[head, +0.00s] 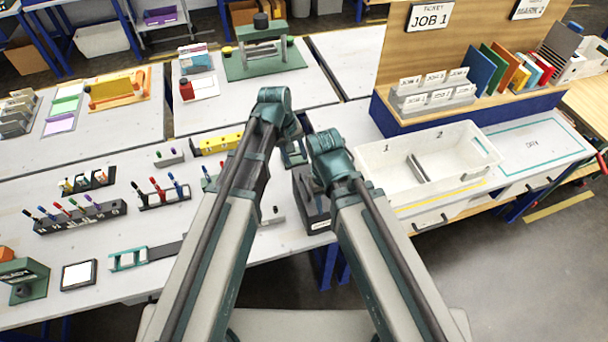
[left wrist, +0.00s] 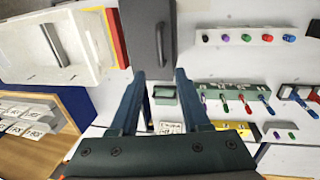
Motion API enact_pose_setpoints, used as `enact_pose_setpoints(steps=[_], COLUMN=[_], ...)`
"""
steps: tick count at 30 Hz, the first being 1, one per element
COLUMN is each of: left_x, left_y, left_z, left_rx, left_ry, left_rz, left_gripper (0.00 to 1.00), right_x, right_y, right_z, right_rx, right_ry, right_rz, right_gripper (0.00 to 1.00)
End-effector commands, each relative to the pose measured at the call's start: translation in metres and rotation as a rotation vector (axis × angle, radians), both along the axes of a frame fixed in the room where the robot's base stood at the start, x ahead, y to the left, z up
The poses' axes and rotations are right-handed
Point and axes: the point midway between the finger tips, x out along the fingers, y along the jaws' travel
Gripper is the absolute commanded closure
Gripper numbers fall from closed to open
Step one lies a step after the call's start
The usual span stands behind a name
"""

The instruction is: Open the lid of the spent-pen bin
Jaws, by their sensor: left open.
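The spent-pen bin is a dark box with a pale label (head: 318,226) on its front, partly hidden behind my right arm in the head view. In the left wrist view its dark grey lid (left wrist: 147,30) looks closed, with a bar-like handle (left wrist: 160,42) along its right side. My left gripper (head: 294,155) is over the table behind the bin. In the left wrist view its fingers (left wrist: 159,75) are apart and empty, with the tips close to the lid's near edge in the picture; contact cannot be told. My right gripper's fingers are hidden behind its own arm.
A white two-part tray (head: 425,165) stands right of the bin, with a wooden ticket rack behind it. Pen holders (head: 80,216) with several coloured pens stand on the left. A small green block (left wrist: 164,95) lies beyond the fingers in the left wrist view.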

Motion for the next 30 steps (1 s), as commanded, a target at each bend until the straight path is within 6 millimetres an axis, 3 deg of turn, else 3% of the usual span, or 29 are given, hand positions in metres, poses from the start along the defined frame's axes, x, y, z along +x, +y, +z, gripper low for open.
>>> enact_pose_setpoints(steps=[11, 30], left_x=[0.001, 0.006], left_y=[-0.003, -0.019], left_z=[-0.019, -0.106], left_rx=[0.001, 0.001], left_ry=[0.000, -0.001], left_rz=[-0.002, -0.003], left_gripper=[0.53, 0.53], right_x=[0.000, 0.000], right_y=[0.000, 0.000], right_z=[-0.018, -0.106], right_rx=[0.000, -0.002], right_ry=[-0.001, 0.000], right_rz=[0.000, 0.013], right_gripper=[0.50, 0.50])
